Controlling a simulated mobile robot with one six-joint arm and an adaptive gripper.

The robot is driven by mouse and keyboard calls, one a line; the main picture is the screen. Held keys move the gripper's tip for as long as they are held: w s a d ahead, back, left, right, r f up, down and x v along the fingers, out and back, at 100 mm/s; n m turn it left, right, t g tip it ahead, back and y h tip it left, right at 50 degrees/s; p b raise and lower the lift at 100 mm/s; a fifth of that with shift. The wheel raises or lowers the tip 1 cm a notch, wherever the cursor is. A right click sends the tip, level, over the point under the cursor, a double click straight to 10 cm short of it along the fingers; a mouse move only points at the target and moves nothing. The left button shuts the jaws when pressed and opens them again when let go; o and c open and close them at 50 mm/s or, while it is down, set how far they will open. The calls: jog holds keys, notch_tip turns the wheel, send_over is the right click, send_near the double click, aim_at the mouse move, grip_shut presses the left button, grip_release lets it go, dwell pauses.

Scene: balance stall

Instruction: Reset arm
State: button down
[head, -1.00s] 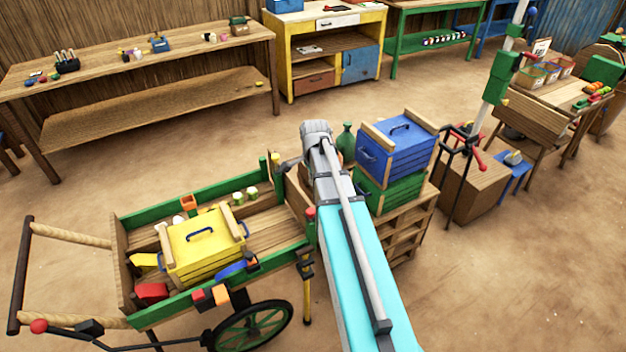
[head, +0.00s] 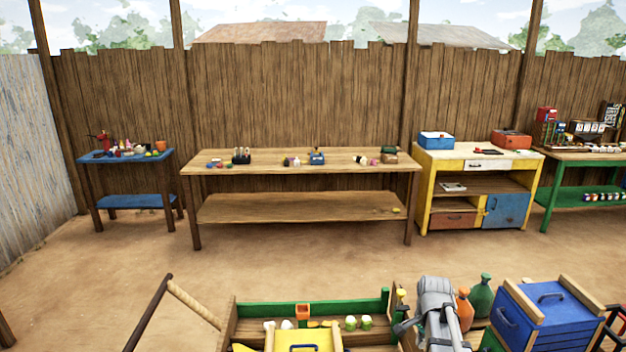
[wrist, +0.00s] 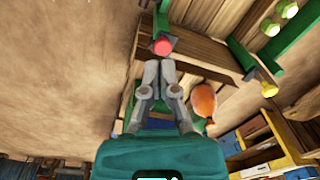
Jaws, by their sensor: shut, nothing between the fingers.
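My gripper (wrist: 159,68) shows in the wrist view with its two grey fingers together and nothing between them. Its tips are near a red knob (wrist: 162,46) on a green cart post; I cannot tell whether they touch. In the head view my grey wrist (head: 437,302) is at the bottom, between the cart and the blue crate. The rest of my arm is below the picture.
The green-railed cart (head: 345,308) holds a yellow crate (head: 304,341). Orange (head: 464,310) and green (head: 481,297) bottles and a blue crate (head: 545,318) stand right of my wrist. Open ground lies before the long wooden table (head: 300,160) and yellow cabinet (head: 470,157).

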jog(key=s+a+n, duration=1)
jog(key=a+n, duration=0.2)
jog(key=a, duration=0.1)
jog(key=shift+n, duration=0.4)
jog(key=shift+a, duration=0.1)
dwell(1.8)
